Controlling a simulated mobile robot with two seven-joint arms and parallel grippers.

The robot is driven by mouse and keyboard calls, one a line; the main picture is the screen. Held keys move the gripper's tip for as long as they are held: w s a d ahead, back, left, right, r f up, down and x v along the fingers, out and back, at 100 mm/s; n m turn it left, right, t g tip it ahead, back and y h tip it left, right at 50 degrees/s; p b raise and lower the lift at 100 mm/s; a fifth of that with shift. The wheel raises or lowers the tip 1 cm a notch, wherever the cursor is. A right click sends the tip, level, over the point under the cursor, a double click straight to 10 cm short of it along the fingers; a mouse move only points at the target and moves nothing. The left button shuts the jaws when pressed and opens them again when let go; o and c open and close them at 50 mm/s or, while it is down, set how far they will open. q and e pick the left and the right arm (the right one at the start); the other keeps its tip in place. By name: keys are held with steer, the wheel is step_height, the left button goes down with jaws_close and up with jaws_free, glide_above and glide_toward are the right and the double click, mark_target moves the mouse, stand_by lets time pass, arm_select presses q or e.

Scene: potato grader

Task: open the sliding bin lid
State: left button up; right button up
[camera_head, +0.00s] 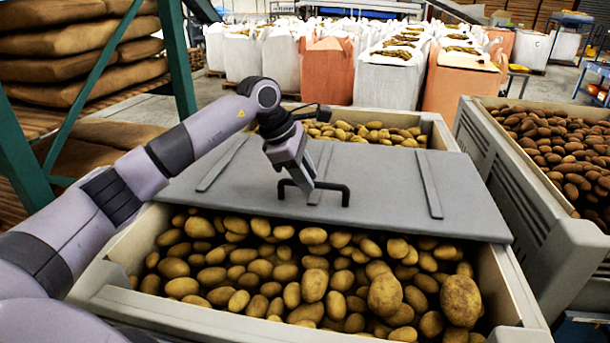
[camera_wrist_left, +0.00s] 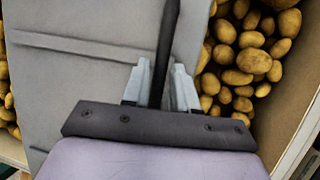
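The grey sliding lid (camera_head: 385,192) lies across the middle of a bin (camera_head: 512,285). Potatoes show in front of it and behind it. Its black bar handle (camera_head: 345,192) stands up near the lid's front edge. My left gripper (camera_head: 307,188) comes down from above onto the handle. In the left wrist view, the handle (camera_wrist_left: 167,35) runs between the two fingers of my left gripper (camera_wrist_left: 161,80), which sit close on both sides and look shut on it. The lid (camera_wrist_left: 90,85) shows there to the left. My right gripper is not in view.
Potatoes (camera_head: 290,275) fill the bin below lid level. A second bin (camera_head: 535,200) with darker potatoes stands close on the right. Green posts (camera_head: 178,60) and stacked brown sacks (camera_head: 80,45) stand at the left. Large white and orange bags (camera_head: 388,80) stand behind the bin.

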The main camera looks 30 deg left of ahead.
arm_select(q)
steer(key=shift+o, duration=0.5)
steer(key=v, duration=0.7)
steer(key=shift+b, duration=0.3)
steer(key=shift+s, duration=0.1)
